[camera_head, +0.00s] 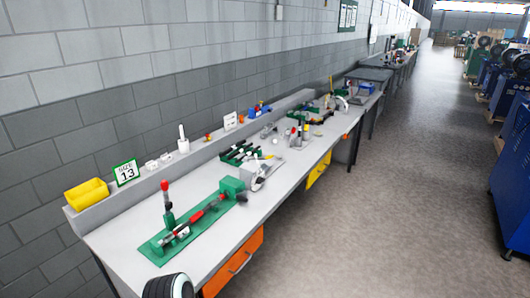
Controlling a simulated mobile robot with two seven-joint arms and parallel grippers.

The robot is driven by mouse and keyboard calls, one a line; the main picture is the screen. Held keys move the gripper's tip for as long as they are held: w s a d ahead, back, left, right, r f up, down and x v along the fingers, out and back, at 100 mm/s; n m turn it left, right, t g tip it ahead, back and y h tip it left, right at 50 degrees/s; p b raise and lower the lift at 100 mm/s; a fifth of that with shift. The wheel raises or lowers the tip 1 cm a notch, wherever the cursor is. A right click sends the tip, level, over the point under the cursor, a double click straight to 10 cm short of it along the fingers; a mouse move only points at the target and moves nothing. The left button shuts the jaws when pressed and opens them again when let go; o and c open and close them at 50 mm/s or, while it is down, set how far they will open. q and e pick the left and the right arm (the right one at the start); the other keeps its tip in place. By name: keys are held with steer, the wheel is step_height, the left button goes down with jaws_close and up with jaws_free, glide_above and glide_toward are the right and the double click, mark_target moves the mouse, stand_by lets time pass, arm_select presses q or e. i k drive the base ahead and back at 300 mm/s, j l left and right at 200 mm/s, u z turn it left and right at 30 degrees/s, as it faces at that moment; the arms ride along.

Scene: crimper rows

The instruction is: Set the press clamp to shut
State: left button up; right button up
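A green bench fixture (150,249) lies on the near end of the workbench. At its left end a green post (169,220) carries an upright lever with a red knob (164,185). A red and dark tool-like part (200,216) lies along the plate towards a green block (231,187) at the right end. I take this fixture to hold the press clamp, but no label shows it. The lever stands up; I cannot tell whether the clamp is open or shut.
The grey workbench (215,262) runs along the block wall. Its back ledge holds a yellow bin (87,194) and a "SIZE 13" sign (126,172). More green tools (240,153) stand farther along. An orange drawer (236,264) is below. The floor to the right (380,220) is clear.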

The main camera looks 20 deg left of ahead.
mark_target(165, 184)
steer(key=i+l, duration=0.35)
steer(key=i+l+u, duration=0.15)
steer(key=l+u, duration=0.15)
steer(key=u, duration=0.2)
steer(key=l+u, duration=0.35)
steer(key=u, duration=1.1)
